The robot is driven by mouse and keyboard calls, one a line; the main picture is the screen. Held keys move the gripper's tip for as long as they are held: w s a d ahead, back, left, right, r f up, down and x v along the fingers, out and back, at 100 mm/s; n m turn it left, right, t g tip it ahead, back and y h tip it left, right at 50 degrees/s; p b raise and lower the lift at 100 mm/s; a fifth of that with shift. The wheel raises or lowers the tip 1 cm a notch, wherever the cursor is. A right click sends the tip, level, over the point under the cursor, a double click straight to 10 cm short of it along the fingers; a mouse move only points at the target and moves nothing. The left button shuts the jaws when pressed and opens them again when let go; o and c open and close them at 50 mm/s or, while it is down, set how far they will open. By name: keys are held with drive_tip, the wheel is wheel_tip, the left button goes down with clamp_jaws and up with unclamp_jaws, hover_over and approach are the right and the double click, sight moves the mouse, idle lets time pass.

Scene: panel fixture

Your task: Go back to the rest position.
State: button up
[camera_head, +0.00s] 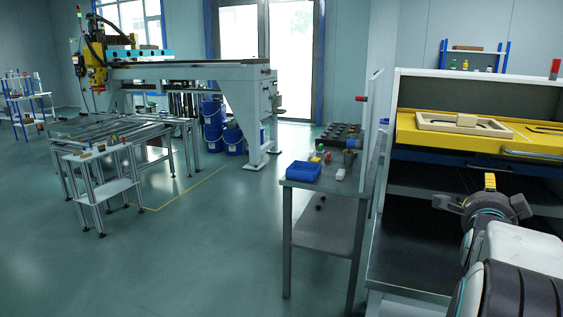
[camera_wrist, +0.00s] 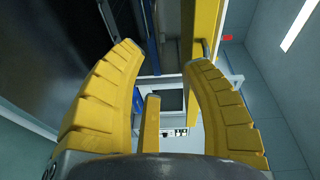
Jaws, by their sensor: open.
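My gripper (camera_head: 489,188) is in front of the fixture cabinet at the right of the head view, below the level of the yellow panel. One yellow finger shows there. In the wrist view my gripper (camera_wrist: 165,56) has its yellow fingers spread wide, with nothing between them. The yellow panel (camera_head: 404,136) carries a light wooden frame piece (camera_head: 432,121) with a block on it. A yellow edge of the fixture (camera_wrist: 205,22) shows beyond the fingers in the wrist view. My gripper appears apart from the panel.
A grey side table (camera_head: 321,184) left of the cabinet holds a blue bin (camera_head: 303,171), a dark tray (camera_head: 341,134) and small items. A gantry machine (camera_head: 190,70) stands farther left.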

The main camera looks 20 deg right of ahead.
drive_tip(key=w+a+f+n+y, duration=0.3)
drive_tip(key=a+f+n, duration=0.1)
drive_tip(key=a, duration=0.4)
drive_tip(key=w+a+f+n+y, duration=0.25)
drive_tip(key=a+f+n, duration=0.2)
drive_tip(key=a, duration=0.25)
drive_tip(key=s+a+f+n+g+y, duration=0.25)
drive_tip(key=a+f+n, duration=0.25)
drive_tip(key=a, duration=0.4)
drive_tip(key=s+a+f+n+g+y, duration=0.1)
drive_tip(key=s+a+f+n+y, duration=0.35)
drive_tip(key=a, duration=0.45)
drive_tip(key=s+a+f+n+g+y, duration=0.2)
drive_tip(key=s+a+f+n+g, duration=0.3)
drive_tip(key=s+a+n, duration=0.55)
wheel_tip(320, 180, up, 15)
drive_tip(key=s+d+m+t+p, duration=0.1)
drive_tip(key=d+p, duration=0.1)
drive_tip(key=p, duration=1.1)
drive_tip(key=shift+f+m, duration=0.15)
drive_tip(key=shift+m, duration=0.2)
drive_tip(key=shift+d+h, duration=0.2)
drive_tip(key=shift+h, duration=0.05)
